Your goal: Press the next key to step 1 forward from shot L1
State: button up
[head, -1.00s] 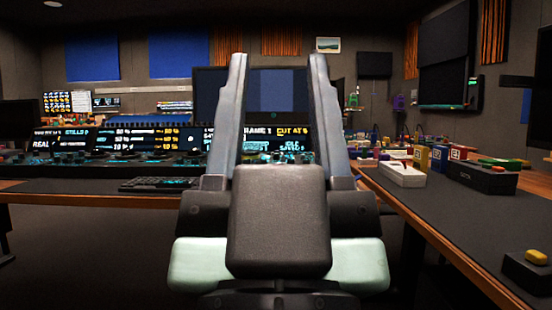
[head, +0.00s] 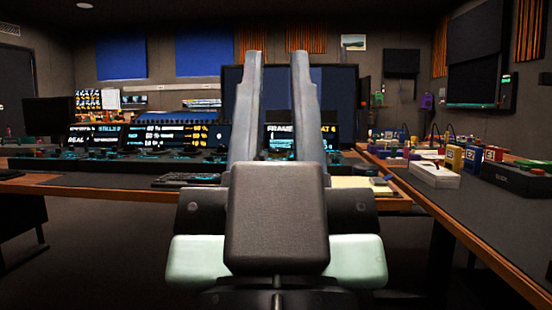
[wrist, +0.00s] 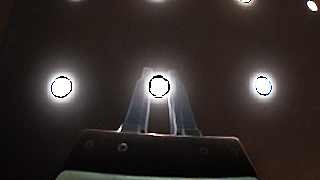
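My gripper (head: 274,56) stands upright in the middle of the head view, its two fingers apart with nothing between them. In the wrist view my gripper (wrist: 158,73) points at the ceiling lights, and no panel shows there. The long control panel (head: 100,161) lies on the desk beyond my arm, well away from the fingers. Lit displays (head: 180,136) with white and yellow text stand along its back. Another display (head: 280,136) is partly covered by my fingers. The keys are too small and dark to tell apart, and I cannot read the shot label.
A wooden-edged desk (head: 470,215) runs along the right, with a white box (head: 434,175), a black box (head: 515,179) and small coloured boxes. A keyboard (head: 186,180) lies at the front desk's edge. Dark floor (head: 110,250) is open at the lower left.

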grip_shut()
dwell(1.4)
